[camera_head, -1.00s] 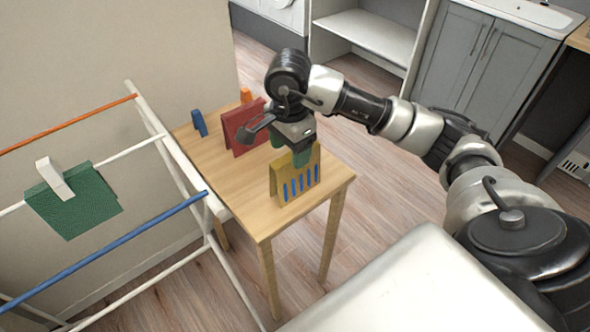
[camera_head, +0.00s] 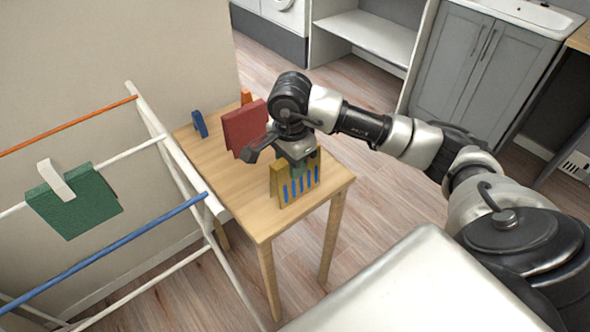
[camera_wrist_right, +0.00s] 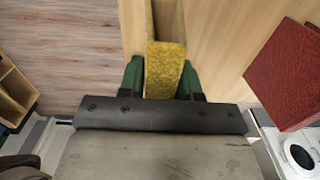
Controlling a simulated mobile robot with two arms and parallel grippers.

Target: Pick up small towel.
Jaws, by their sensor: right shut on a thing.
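A folded yellow towel with blue stripes (camera_head: 300,190) stands tent-like near the front edge of the wooden table. Its yellow top fold (camera_wrist_right: 166,62) fills the middle of the right wrist view. My right gripper (camera_head: 300,170) is above it, pointing down, and is shut on its top edge. In the right wrist view one green finger lies on each side of the fold (camera_wrist_right: 161,75). The towel's base still appears to be at the tabletop. My left gripper is not in view.
On the wooden table (camera_head: 243,198), a red folded cloth (camera_head: 243,127), a blue peg (camera_head: 200,124) and an orange peg (camera_head: 246,97) stand further back. A drying rack (camera_head: 170,143) at left holds a green cloth (camera_head: 85,208) under a white peg (camera_head: 56,180).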

